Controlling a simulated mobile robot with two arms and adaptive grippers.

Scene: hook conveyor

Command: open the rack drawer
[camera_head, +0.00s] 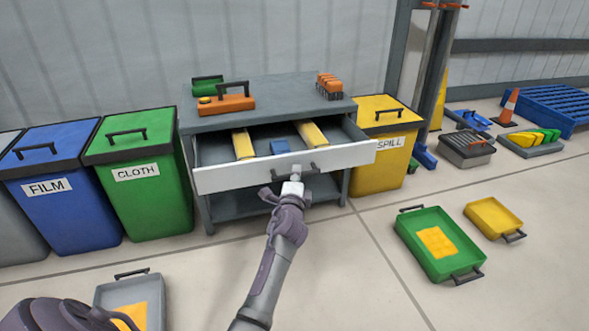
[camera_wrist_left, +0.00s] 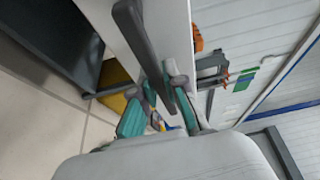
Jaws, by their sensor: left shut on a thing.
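The rack drawer (camera_head: 225,180) has a white front and stands pulled out of the grey rack (camera_head: 285,92), its inside visible from above. Its dark bar handle (camera_head: 312,168) is on the front. My left gripper (camera_head: 293,184) is at the handle, in front of the drawer. In the left wrist view the teal-padded fingers of my left gripper (camera_wrist_left: 162,100) are shut on the dark handle (camera_wrist_left: 138,32), beside the white drawer front (camera_wrist_left: 178,35). My right gripper is not in view.
An orange toolbox (camera_head: 226,104) stands on the rack. The green CLOTH bin (camera_head: 140,195) and yellow SPILL bin (camera_head: 380,155) flank it. A green tray (camera_head: 416,222) lies on the floor at right.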

